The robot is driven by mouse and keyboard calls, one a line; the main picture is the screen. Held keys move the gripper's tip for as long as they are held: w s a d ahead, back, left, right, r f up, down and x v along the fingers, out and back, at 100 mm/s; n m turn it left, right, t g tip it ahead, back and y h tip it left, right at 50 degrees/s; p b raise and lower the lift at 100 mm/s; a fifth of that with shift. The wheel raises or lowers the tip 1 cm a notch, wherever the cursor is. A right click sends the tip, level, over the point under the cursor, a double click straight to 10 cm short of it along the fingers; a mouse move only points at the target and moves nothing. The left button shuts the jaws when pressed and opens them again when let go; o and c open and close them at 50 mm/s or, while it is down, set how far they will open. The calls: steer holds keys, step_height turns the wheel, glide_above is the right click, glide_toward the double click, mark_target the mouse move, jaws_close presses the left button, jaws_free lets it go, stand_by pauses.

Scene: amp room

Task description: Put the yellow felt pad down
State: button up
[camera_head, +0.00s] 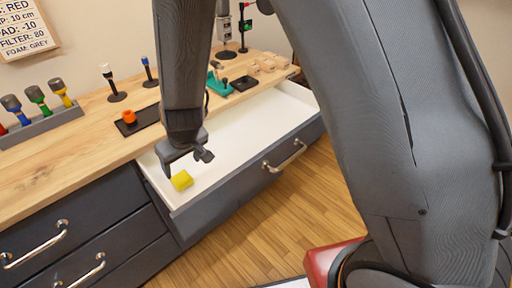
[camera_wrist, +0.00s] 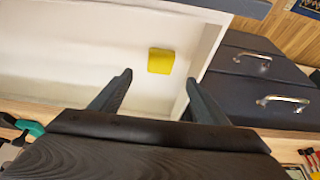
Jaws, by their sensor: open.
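The yellow felt pad (camera_head: 182,180) lies on the white floor of the open drawer (camera_head: 232,133), near its left front corner. It also shows in the wrist view (camera_wrist: 161,61), beyond my fingertips and apart from them. My gripper (camera_head: 187,155) is over the left part of the drawer, just above and behind the pad in the head view. In the wrist view its two fingers (camera_wrist: 158,82) are spread wide with nothing between them.
The wooden worktop (camera_head: 40,165) behind the drawer holds a rack of coloured-handled tools (camera_head: 42,120), a black tray with an orange piece (camera_head: 129,117), and small wooden blocks (camera_head: 268,64). The drawer's metal handle (camera_head: 285,158) sticks out in front. The drawer's middle is clear.

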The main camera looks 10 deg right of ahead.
steer(key=s+d+r+m, duration=0.2)
steer(key=s+d+r, duration=0.1)
steer(key=d, duration=0.6)
steer(key=s+d+r+m+g+h, duration=0.1)
steer(key=s+d+r, duration=0.3)
steer(key=d, duration=0.6)
steer(key=s+d+r+m+g+h, duration=0.1)
steer(key=s+d+r+m, duration=0.2)
steer(key=d, duration=0.7)
steer(key=shift+s+d+r, duration=0.15)
steer(key=shift+s+r, duration=0.45)
steer(key=shift+s, duration=0.1)
step_height(320, 180, down, 2)
steer(key=shift+f+b, duration=0.15)
steer(key=shift+b, duration=0.85)
